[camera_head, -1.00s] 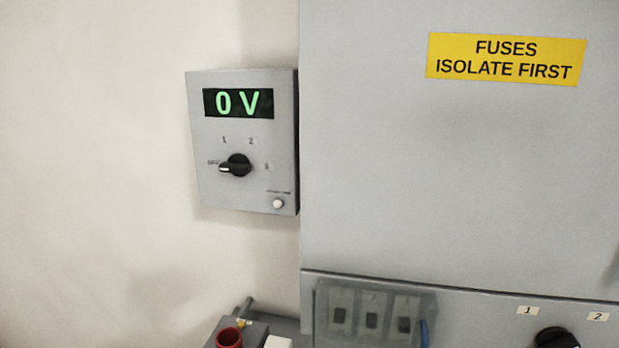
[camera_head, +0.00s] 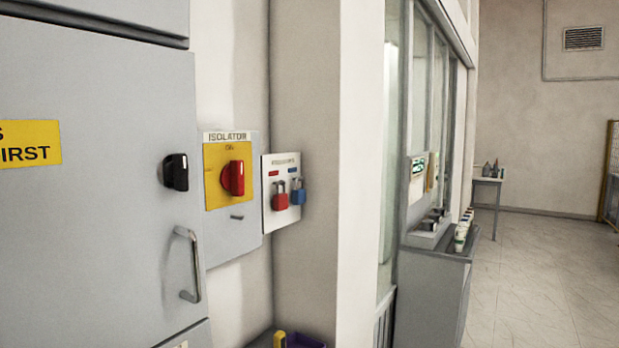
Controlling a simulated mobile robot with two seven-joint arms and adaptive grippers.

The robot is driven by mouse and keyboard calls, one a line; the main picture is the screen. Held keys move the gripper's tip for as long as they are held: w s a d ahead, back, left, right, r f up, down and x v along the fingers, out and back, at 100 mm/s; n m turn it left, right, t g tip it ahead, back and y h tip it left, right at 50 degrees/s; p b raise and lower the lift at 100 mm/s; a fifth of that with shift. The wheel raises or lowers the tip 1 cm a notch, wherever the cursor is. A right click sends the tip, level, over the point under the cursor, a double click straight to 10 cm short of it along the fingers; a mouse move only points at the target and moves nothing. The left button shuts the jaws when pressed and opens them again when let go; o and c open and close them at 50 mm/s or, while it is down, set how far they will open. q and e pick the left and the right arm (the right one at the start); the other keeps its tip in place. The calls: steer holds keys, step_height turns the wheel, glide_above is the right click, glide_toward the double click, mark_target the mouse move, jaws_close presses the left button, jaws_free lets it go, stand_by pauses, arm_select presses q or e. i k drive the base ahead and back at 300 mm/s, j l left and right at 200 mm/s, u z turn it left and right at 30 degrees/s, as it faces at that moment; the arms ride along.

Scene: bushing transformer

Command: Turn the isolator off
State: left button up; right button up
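The isolator (camera_head: 246,222) is a grey wall box with a yellow plate and a red rotary handle (camera_head: 233,178). It sits in the middle left of the head view, just right of the grey cabinet. The red handle looks roughly upright, near a small mark at the top of the plate that is too small to read surely. Neither of my grippers shows in the head view.
The grey cabinet door (camera_head: 100,230) has a black knob (camera_head: 175,172) and a metal pull handle (camera_head: 190,265) that stick out left of the isolator. A padlock board (camera_head: 282,216) with red and blue padlocks hangs right of it. Open floor (camera_head: 550,270) lies at the right.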

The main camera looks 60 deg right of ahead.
mark_target(232, 175)
steer(key=z, duration=1.45)
